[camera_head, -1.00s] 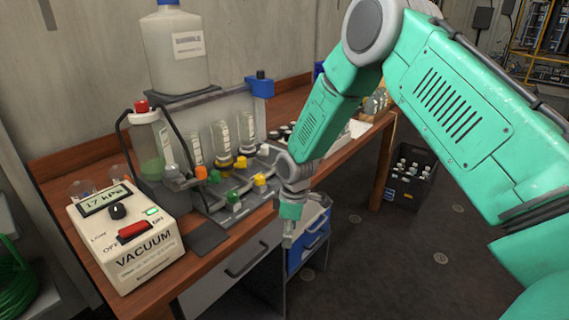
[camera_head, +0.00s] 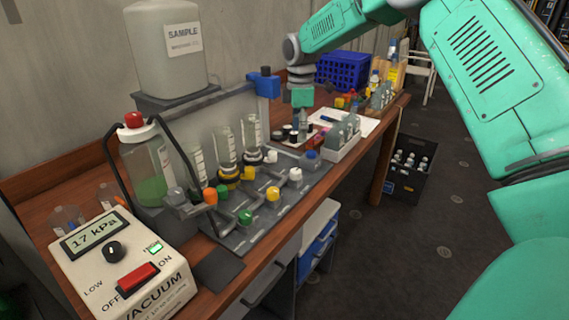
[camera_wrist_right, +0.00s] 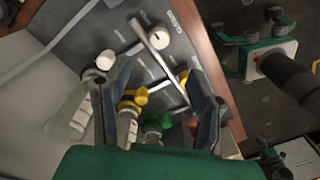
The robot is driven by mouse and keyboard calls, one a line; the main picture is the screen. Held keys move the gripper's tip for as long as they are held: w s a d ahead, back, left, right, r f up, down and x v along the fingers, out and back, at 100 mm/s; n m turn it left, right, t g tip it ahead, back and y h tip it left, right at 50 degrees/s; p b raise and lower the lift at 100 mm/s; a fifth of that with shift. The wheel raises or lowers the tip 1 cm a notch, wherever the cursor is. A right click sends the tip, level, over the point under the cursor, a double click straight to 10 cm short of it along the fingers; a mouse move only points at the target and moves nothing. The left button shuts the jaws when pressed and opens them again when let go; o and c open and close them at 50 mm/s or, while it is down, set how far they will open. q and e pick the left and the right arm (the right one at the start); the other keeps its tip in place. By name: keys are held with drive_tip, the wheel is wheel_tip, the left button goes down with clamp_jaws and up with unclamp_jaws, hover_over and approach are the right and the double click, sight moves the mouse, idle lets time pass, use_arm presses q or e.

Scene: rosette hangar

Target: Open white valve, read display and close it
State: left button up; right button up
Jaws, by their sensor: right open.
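The valve panel (camera_head: 290,205) has several coloured knobs. One white valve knob (camera_head: 270,157) is near its back and another white knob (camera_head: 295,174) is at its right. Two white knobs also show in the right wrist view, one at the top (camera_wrist_right: 159,39) and one at left (camera_wrist_right: 106,60). The vacuum unit's display (camera_head: 93,234) reads 17 kPa. My right gripper (camera_head: 302,122) is beyond the panel, above the bench, apart from the white knobs. In the right wrist view its fingers (camera_wrist_right: 163,95) are open, with a yellow knob (camera_wrist_right: 134,98) behind them. My left gripper is out of view.
A sample tank (camera_head: 165,50) stands behind the panel. Glass bottles line the panel's back, with a red-capped bottle (camera_head: 145,160) at left. A white tray with grey bottles (camera_head: 342,140) and a blue crate (camera_head: 343,70) are at right. A black crate (camera_head: 408,175) is on the floor.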

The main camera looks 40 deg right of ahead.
approach(296, 170)
drive_tip(key=shift+s+a+f, duration=0.25)
drive_tip(key=shift+a+f, duration=0.2)
drive_tip(key=f, duration=0.2)
drive_tip(key=d+f, duration=0.1)
drive_tip(key=f, duration=0.4)
drive_tip(key=shift+w+d+f, duration=0.2)
drive_tip(key=shift+w, duration=0.05)
drive_tip(key=shift+s+a+f, duration=0.1)
drive_tip(key=shift+a+f, duration=0.1)
drive_tip(key=shift+f, duration=0.4)
drive_tip(key=shift+a+f, duration=0.1)
drive_tip(key=shift+a, duration=0.3)
drive_tip(key=shift+d, duration=0.2)
drive_tip(key=c, duration=1)
drive_tip(key=shift+d, duration=0.1)
clamp_jaws()
